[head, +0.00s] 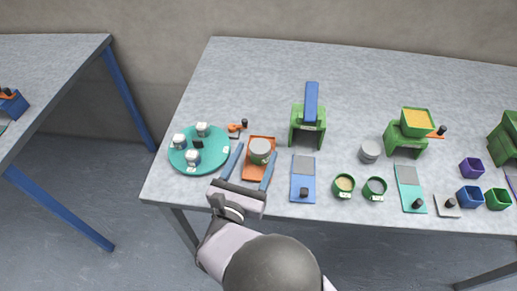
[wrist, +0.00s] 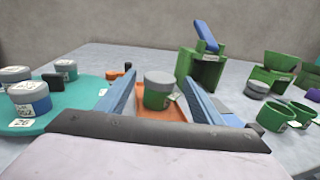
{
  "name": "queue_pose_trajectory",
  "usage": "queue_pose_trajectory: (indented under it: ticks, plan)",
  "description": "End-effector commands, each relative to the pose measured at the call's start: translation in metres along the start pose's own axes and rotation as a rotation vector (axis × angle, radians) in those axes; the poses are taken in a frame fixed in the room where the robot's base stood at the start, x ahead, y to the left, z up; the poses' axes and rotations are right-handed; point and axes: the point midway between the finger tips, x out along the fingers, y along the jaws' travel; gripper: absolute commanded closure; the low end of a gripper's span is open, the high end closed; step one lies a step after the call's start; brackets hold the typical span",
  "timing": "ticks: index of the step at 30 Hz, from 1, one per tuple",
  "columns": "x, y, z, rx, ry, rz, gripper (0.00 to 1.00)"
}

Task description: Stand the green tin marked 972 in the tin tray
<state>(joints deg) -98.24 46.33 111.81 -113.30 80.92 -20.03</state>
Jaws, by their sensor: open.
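A green tin with a grey lid (head: 260,146) stands upright on the orange tray (head: 250,176). It also shows in the wrist view (wrist: 157,92), with a pale label whose number is too small to read. My gripper (head: 257,150) is open, with one blue finger on each side of the tin and gaps between them. In the wrist view, the fingers (wrist: 160,80) reach forward to the left and right of the tin. The tray's near part is partly hidden by my gripper.
A green stand with a blue top (head: 307,128) and a blue plate (head: 302,192) are on the right. Open green tins (head: 344,190) stand farther right. The table's back is clear.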

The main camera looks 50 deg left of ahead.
Motion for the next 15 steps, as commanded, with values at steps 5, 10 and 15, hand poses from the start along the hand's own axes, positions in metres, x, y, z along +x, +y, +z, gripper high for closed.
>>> queue_pose_trajectory:
  ticks: [5, 10, 15]
  plan:
    - [-0.024, 0.001, -0.001, 0.001, -0.001, 0.002, 0.39]
    - [-0.035, 0.0, 0.0, 0.002, -0.001, 0.0, 0.39]
    - [-0.037, -0.001, 0.001, 0.001, -0.001, -0.001, 0.39]
